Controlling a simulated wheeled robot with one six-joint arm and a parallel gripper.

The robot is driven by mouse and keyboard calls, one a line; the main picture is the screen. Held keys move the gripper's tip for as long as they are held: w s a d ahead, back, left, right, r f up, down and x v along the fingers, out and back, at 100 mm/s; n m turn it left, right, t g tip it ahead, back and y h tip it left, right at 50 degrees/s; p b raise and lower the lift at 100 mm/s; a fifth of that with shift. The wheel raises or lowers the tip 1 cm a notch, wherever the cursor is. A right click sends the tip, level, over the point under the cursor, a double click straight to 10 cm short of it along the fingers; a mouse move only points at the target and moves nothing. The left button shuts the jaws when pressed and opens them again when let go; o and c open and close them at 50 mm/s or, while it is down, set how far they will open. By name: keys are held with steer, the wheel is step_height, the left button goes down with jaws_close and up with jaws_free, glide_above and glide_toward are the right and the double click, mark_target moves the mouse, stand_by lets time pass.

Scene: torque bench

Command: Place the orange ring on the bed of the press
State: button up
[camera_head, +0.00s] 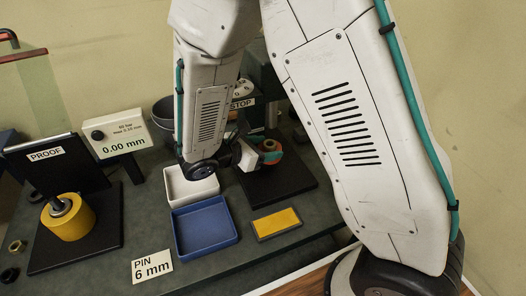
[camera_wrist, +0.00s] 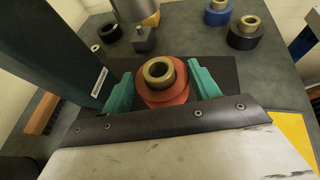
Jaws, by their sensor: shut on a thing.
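The orange ring (camera_wrist: 163,96), with a brass collar (camera_wrist: 158,71) in its top, sits between the green fingertips of my gripper (camera_wrist: 163,88) in the wrist view. My gripper is shut on it. In the head view the orange ring (camera_head: 268,158) shows partly behind my gripper (camera_head: 257,156), above or on a black plate (camera_head: 290,188). I cannot tell whether the ring touches the plate. The black plate (camera_wrist: 215,68) lies behind the ring in the wrist view. A grey metal cylinder (camera_wrist: 133,9) hangs beyond the ring. My arm hides much of the machine behind a STOP label (camera_head: 242,103).
A white tray (camera_head: 178,187), a blue tray (camera_head: 205,228) and a yellow pad (camera_head: 276,222) lie left of and in front of the plate. A yellow cylinder (camera_head: 68,217) stands by the PROOF sign (camera_head: 46,154). Blue (camera_wrist: 216,13) and black (camera_wrist: 243,36) collared parts stand beyond.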

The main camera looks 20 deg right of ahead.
steer(key=shift+d+f, duration=0.15)
steer(key=shift+f, duration=1.55)
steer(key=shift+f, duration=0.15)
steer(key=o, duration=1.5)
steer(key=shift+a+r, duration=0.25)
steer(key=v, duration=1.1)
steer(key=shift+s+a+r, duration=0.1)
steer(key=shift+a+r, duration=0.1)
